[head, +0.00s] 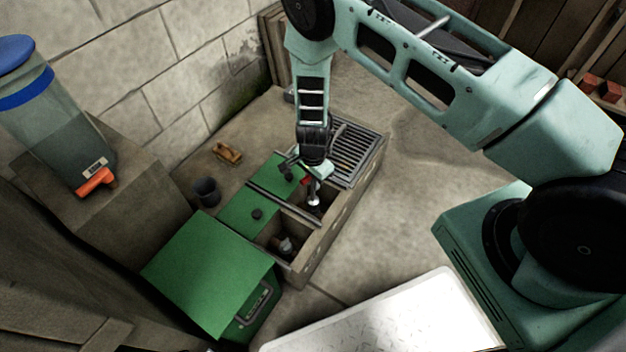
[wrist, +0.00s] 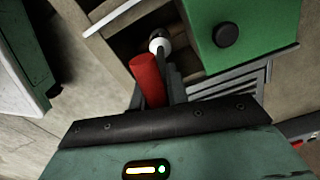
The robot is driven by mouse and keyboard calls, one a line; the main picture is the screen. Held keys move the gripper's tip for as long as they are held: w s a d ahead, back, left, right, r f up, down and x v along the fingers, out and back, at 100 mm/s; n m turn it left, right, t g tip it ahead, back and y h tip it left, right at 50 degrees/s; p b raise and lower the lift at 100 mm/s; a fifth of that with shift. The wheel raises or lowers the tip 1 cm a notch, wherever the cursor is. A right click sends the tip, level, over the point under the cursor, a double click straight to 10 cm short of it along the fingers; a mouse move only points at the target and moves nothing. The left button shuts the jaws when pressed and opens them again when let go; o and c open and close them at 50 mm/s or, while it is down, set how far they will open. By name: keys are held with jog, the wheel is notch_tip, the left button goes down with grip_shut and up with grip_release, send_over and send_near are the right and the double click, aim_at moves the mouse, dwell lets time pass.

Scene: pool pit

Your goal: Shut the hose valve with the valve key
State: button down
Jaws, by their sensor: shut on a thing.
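My gripper (head: 309,178) hangs over the pit box (head: 336,238), shut on the valve key. The key's red grip (wrist: 148,80) shows beside the fingers (wrist: 166,88) in the wrist view. Its pale round end (wrist: 158,45) points down into an open compartment; a silver part of the key (head: 314,199) shows below the gripper in the head view. I cannot tell whether the key touches anything in there. A metal fitting (head: 287,246), possibly a valve, sits in the near open compartment. No hose valve shows clearly under the key; the compartment is dark.
Green lids (head: 245,212) with a dark knob cover part of the pit, and a grate (head: 354,152) covers its far end. A green box (head: 212,268) stands near left.

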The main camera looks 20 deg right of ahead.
jog(key=shift+r+p, duration=1)
jog(key=shift+r, duration=0.35)
notch_tip(320, 180, up, 9)
jog(key=p, duration=0.7)
jog(key=shift+p, duration=0.35)
